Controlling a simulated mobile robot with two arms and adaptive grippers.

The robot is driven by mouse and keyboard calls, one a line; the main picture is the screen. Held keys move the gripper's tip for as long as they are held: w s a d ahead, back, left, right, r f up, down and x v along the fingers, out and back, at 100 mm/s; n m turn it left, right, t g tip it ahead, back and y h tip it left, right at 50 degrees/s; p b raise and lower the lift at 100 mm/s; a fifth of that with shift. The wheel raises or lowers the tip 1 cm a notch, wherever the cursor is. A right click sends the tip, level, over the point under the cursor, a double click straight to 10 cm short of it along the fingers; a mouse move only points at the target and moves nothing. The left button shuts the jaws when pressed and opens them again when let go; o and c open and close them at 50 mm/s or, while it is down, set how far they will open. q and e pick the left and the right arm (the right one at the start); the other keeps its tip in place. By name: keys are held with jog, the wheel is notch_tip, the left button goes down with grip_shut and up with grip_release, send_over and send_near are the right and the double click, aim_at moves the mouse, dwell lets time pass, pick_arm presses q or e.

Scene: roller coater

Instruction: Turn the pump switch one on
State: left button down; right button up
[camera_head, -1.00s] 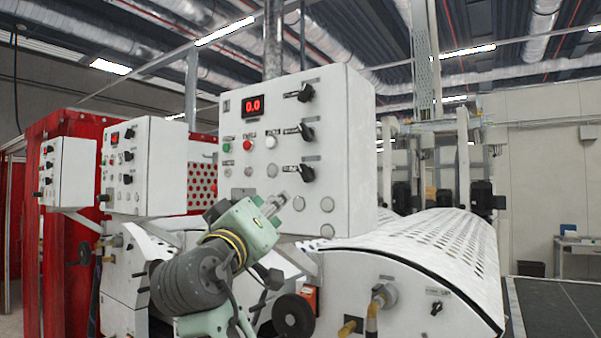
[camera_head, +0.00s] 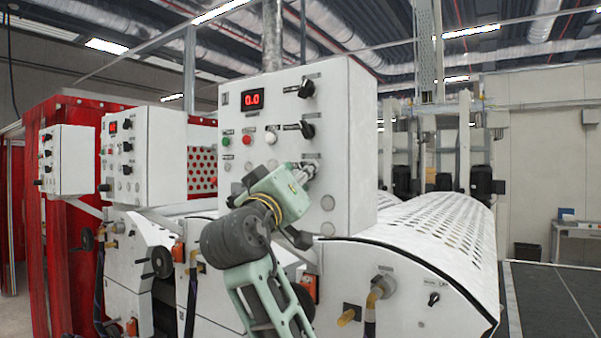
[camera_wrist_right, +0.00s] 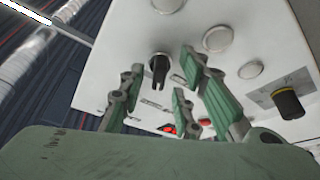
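A white control box (camera_head: 345,150) stands in the middle of the head view, with a column of black rotary switches on its right side. The top switch (camera_head: 305,88) and middle switch (camera_head: 306,129) are in plain view; the lower one is covered by my gripper. The labels are too small to read, so I cannot tell which is pump switch one. My right gripper (camera_head: 303,174) is at the lower switch's place. In the right wrist view the gripper (camera_wrist_right: 160,100) has its fingers spread, with a black switch (camera_wrist_right: 158,68) visible between and beyond them. My left gripper is out of view.
The box carries a red display (camera_head: 252,99), a green button (camera_head: 227,142), a red button (camera_head: 247,140) and a white button (camera_head: 270,138). A perforated white roller cover (camera_head: 435,230) lies at the right. Similar boxes (camera_head: 150,155) stand left.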

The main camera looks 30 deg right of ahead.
grip_shut()
dwell(0.3)
jog(key=m+g+h+b, duration=0.1)
jog(key=m+g, duration=0.1)
jog(key=m, duration=0.3)
jog(key=m+g+h+b, duration=0.1)
jog(key=m+g, duration=0.2)
jog(key=m, duration=0.3)
jog(key=m+g+h+b, duration=0.1)
jog(key=m+g+b, duration=0.1)
jog(key=m, duration=0.4)
jog(key=shift+w+a+r+g+h, duration=0.1)
jog(key=shift+w+a+g+h, duration=0.15)
jog(key=shift+g, duration=0.25)
jog(key=shift+m, duration=0.4)
